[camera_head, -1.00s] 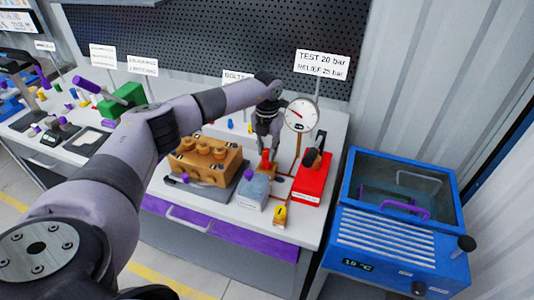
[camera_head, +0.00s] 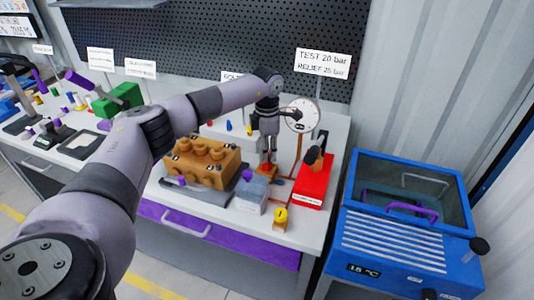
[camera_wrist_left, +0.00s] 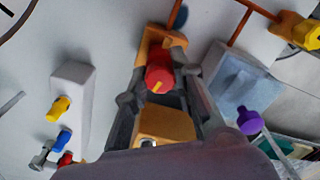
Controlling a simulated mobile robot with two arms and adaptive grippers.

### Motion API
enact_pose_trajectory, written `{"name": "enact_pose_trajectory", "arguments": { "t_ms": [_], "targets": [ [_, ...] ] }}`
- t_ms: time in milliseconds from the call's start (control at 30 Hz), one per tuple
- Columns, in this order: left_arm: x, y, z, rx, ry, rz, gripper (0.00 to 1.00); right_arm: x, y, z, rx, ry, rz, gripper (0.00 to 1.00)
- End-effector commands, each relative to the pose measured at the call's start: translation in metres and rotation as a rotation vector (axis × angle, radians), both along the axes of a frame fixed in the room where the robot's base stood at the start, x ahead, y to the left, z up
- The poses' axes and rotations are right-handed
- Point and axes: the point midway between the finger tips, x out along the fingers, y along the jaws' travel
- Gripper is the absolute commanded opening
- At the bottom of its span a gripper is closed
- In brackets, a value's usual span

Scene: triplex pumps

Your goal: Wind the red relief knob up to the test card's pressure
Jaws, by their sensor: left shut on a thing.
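The red relief knob (camera_wrist_left: 160,72), with a yellow mark on top, sits on an orange valve block (camera_wrist_left: 163,126). My left gripper (camera_wrist_left: 160,80) is shut on the knob, one finger on each side. In the head view my left gripper (camera_head: 266,160) points down over the block and mostly hides the knob. The white test card (camera_head: 323,63) reads TEST 20 bar, RELIEF 25 bar. The round pressure gauge (camera_head: 302,115) stands just right of the gripper; its needle points to the upper left, and its scale is too small to read. My right gripper is out of view.
A red hand pump (camera_head: 313,185) stands close right of the gripper. A grey block with a purple knob (camera_head: 251,194) and a yellow knob (camera_head: 281,214) stand in front. An orange pump body (camera_head: 202,163) is at left. A blue machine (camera_head: 405,225) stands beyond the bench.

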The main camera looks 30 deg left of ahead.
Motion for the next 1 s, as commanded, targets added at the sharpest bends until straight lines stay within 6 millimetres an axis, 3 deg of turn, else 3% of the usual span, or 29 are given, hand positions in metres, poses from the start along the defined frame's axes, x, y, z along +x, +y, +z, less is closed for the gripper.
{"name": "enact_pose_trajectory", "arguments": {
  "t_ms": [1000],
  "targets": [
    [0.000, 0.000, 0.001, 0.001, -0.005, -0.963, 0.00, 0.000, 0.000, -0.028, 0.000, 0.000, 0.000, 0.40]
  ]
}}
